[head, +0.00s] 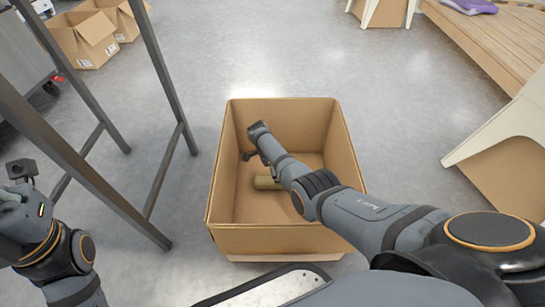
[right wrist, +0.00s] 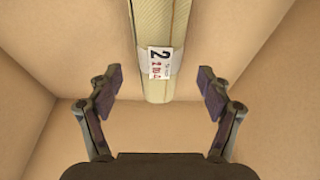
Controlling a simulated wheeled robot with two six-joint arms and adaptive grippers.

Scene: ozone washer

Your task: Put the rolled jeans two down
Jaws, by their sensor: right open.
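The rolled jeans two, an olive-tan roll (head: 266,182), lies on the floor of the open cardboard box (head: 280,241), partly hidden behind my right arm. In the right wrist view the roll (right wrist: 158,22) points away from me, with a white label marked "2" near its close end. My right gripper (head: 254,158) is inside the box. In the wrist view its fingers (right wrist: 160,86) are spread, with the roll's near end between and beyond them and gaps on both sides. My left gripper (head: 12,197) is at the left edge; its fingers cannot be made out.
A dark metal frame (head: 166,80) stands left of the box. More cardboard boxes (head: 83,37) are at the back left. A wooden bench (head: 500,35) and a pale panel (head: 510,125) are on the right. Grey floor (head: 290,55) behind the box is clear.

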